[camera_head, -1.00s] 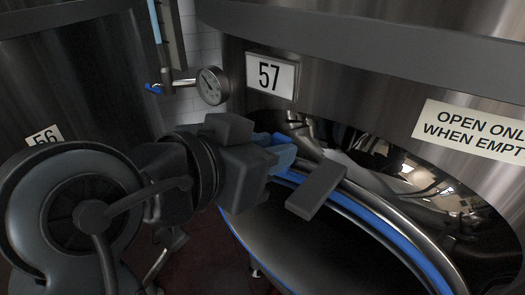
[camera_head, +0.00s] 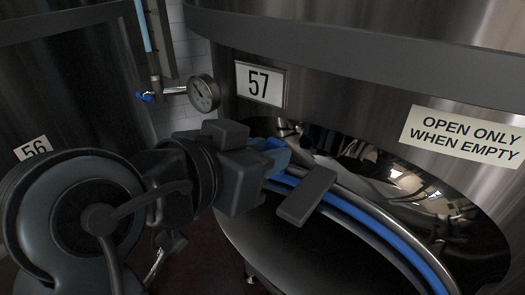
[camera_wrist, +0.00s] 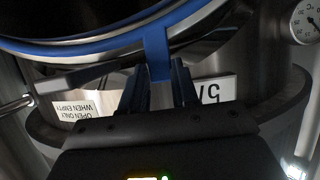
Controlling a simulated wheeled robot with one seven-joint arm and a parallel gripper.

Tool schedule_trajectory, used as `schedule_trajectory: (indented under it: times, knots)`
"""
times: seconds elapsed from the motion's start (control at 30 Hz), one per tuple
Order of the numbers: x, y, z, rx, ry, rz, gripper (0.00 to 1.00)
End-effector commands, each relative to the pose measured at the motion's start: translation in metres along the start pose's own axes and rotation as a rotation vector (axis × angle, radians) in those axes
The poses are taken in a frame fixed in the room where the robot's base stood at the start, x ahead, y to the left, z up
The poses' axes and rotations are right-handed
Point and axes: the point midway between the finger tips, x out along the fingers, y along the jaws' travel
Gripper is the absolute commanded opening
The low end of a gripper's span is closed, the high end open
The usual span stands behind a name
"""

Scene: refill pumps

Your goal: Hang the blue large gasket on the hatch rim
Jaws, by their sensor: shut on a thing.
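The blue large gasket (camera_head: 345,207) is a thin blue ring seen in part along the lower side of the hatch opening on tank 57. My gripper (camera_head: 275,165) is shut on the gasket's blue tab, which also shows between my fingers in the wrist view (camera_wrist: 158,50). The hatch rim (camera_head: 375,200) is a shiny metal band right beside the blue ring. In the wrist view the gasket (camera_wrist: 85,50) curves around a dark round area, close to the metal. I cannot tell whether it touches or sits on the rim. Its far side is out of view.
A sign (camera_head: 463,136) reads "OPEN ONLY WHEN EMPTY". Tank 56 (camera_head: 70,90) stands at the left, with a gap of floor between the tanks.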

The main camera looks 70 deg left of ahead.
Motion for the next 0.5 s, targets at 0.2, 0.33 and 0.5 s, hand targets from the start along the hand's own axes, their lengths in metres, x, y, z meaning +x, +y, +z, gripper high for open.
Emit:
schedule_trajectory:
  times: [0.2, 0.33, 0.5]
  knots:
    - [0.0004, -0.0001, -0.0009, 0.001, 0.002, -0.001, 0.43]
    - [0.0004, -0.0001, -0.0007, 0.001, 0.002, -0.001, 0.55]
    - [0.0004, 0.0000, -0.0004, 0.001, 0.001, 0.000, 0.59]
